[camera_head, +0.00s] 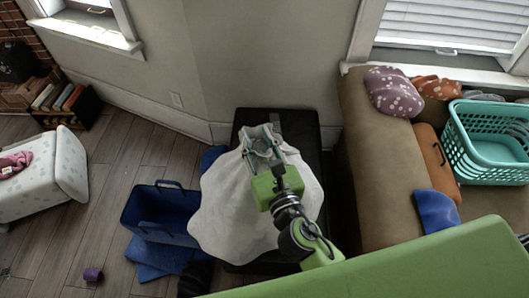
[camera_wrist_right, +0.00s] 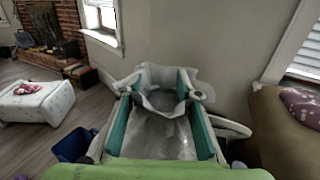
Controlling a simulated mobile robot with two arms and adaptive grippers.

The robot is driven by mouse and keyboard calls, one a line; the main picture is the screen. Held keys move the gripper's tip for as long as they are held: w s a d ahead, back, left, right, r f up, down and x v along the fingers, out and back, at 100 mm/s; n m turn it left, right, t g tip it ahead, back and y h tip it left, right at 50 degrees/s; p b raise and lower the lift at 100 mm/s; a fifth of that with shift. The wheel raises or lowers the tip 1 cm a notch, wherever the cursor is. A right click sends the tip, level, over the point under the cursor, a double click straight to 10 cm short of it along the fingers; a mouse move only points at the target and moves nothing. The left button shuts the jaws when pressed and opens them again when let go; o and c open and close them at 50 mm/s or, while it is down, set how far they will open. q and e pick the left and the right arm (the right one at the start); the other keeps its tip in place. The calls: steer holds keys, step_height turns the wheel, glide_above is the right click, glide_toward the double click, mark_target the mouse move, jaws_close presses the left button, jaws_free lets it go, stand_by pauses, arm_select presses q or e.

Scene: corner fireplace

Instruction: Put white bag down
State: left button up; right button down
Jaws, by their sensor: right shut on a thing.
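The white bag (camera_head: 225,205) is a pale, loose sack in the middle of the head view, over a dark box-shaped stand (camera_head: 302,128). I cannot tell whether the bag rests on the stand or hangs just above it. My right gripper (camera_head: 262,145) is shut on the gathered top of the bag. In the right wrist view, the bag's top (camera_wrist_right: 160,100) is bunched between the two fingers, and my right gripper (camera_wrist_right: 160,90) is around it. The arm covers part of the bag. My left gripper is not in view.
A blue bin (camera_head: 160,212) stands on the floor left of the bag. A brown sofa (camera_head: 375,160) is to the right, with a teal laundry basket (camera_head: 490,150) on it. A white spotted hamper (camera_head: 45,175) lies at far left. A small purple cup (camera_head: 92,274) is on the floor.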

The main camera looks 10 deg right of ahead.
steer(key=w+d+f, duration=0.1)
steer(key=w, duration=0.1)
steer(key=w+d+f, duration=0.1)
steer(key=w+d, duration=0.1)
steer(key=w+d+f, duration=0.1)
steer(key=w+d, duration=0.1)
steer(key=shift+d+f+b, duration=0.15)
steer(key=shift+d+b, duration=0.05)
steer(key=shift+b, duration=0.1)
steer(key=w+f, duration=0.1)
steer(key=w+d+f+b, duration=0.1)
steer(key=f, duration=0.1)
steer(key=w+d+f+b, duration=0.1)
steer(key=shift+d+f, duration=0.2)
steer(key=shift+f, duration=0.1)
steer(key=f, duration=0.1)
steer(key=f+b, duration=0.2)
steer(key=shift+w+d+f, duration=0.15)
steer(key=shift+w+d, duration=0.1)
steer(key=shift+d, duration=0.05)
steer(key=shift+f+b, duration=0.3)
steer(key=shift+b, duration=0.05)
steer(key=shift+f, duration=0.15)
steer(key=c, duration=1.5)
jaws_free()
steer(key=shift+s+f, duration=0.15)
